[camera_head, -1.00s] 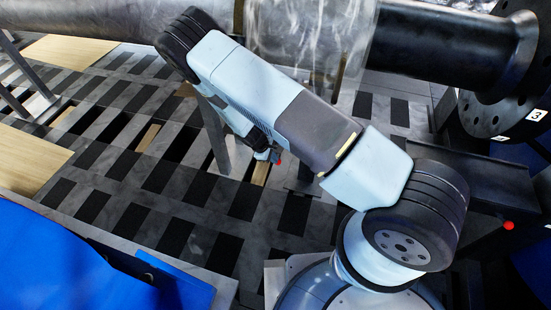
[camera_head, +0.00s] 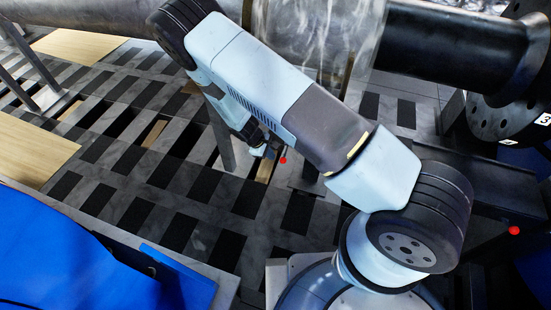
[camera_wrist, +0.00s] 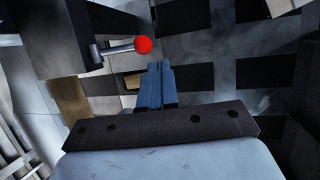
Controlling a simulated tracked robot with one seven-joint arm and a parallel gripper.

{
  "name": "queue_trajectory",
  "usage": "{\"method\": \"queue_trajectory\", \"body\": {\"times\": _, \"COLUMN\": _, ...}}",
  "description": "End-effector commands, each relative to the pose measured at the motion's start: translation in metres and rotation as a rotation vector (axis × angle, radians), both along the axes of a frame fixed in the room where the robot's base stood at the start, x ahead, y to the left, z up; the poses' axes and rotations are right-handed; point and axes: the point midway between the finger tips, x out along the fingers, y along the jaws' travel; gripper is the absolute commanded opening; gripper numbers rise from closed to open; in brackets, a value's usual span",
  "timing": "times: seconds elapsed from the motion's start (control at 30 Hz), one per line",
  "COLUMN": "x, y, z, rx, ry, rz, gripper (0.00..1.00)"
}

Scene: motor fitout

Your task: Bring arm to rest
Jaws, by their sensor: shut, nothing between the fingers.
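My arm is folded across the head view, its light blue and grey links running from the lower right to the upper left and then back down. In the wrist view my gripper (camera_wrist: 154,68) is shut, its two blue fingers side by side with nothing between them. A red ball knob (camera_wrist: 143,45) on a short metal rod shows just past the fingertips, a little to their left. I cannot tell whether the fingers touch it. In the head view the gripper end is mostly hidden by my arm, beside a small red knob (camera_head: 283,160).
A large dark pipe with a flange (camera_head: 450,45) lies behind my arm. Another red knob (camera_head: 514,230) stands at the right. A blue panel (camera_head: 70,265) fills the lower left. Wooden boards (camera_head: 28,150) lie at the left, over a dark checkered floor (camera_head: 150,190).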

Motion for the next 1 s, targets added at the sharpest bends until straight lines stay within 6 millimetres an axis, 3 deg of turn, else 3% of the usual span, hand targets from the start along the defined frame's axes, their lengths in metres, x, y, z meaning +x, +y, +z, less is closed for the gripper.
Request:
{"method": "queue_trajectory", "body": {"times": 0.1, "x": -0.006, "y": 0.011, "z": 0.021, "rx": 0.002, "ry": -0.001, "rz": 0.0, "gripper": 0.0}}
{"method": "queue_trajectory", "body": {"times": 0.33, "x": -0.014, "y": 0.026, "z": 0.049, "rx": 0.002, "ry": -0.001, "rz": -0.004, "gripper": 0.0}}
{"method": "queue_trajectory", "body": {"times": 0.83, "x": -0.015, "y": 0.031, "z": 0.068, "rx": 0.009, "ry": -0.002, "rz": -0.018, "gripper": 0.0}}
{"method": "queue_trajectory", "body": {"times": 1.0, "x": -0.006, "y": 0.027, "z": 0.107, "rx": 0.053, "ry": -0.007, "rz": -0.078, "gripper": 0.0}}
